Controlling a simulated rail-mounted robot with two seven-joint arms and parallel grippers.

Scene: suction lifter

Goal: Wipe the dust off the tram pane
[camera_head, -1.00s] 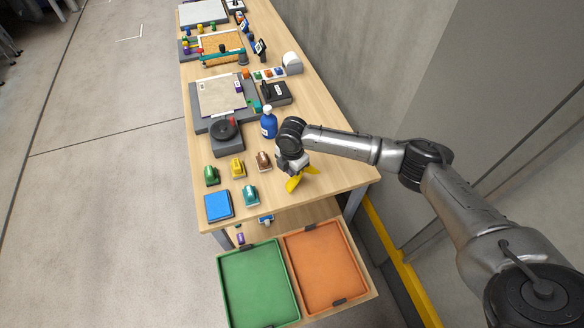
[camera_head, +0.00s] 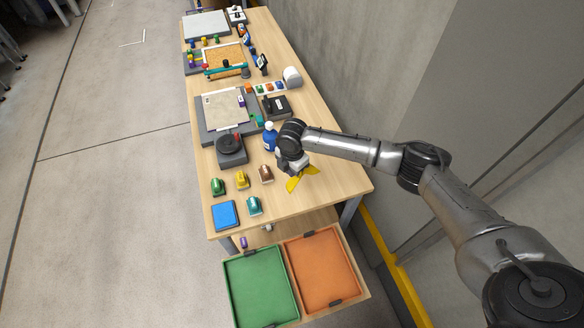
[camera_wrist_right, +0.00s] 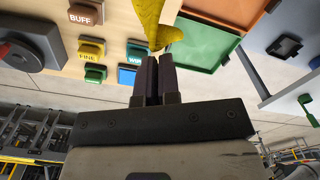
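My right gripper (camera_head: 296,170) is above the near right part of the table. It is shut on a yellow cloth (camera_head: 300,180), which hangs from the fingertips; in the right wrist view the cloth (camera_wrist_right: 157,28) is just beyond the dark fingers (camera_wrist_right: 153,78). A pale, dusty-looking pane (camera_head: 224,111), probably the tram pane, lies in a grey frame (camera_head: 207,131) left of and beyond the gripper. The cloth is apart from it. My left gripper is out of view.
A blue bottle (camera_head: 269,137) stands close left of the gripper. A grey dial unit (camera_head: 231,150), several labelled coloured blocks (camera_head: 241,181) and a blue pad (camera_head: 225,215) are left. Green (camera_head: 261,286) and orange (camera_head: 321,268) trays are below the near edge. A wall is right.

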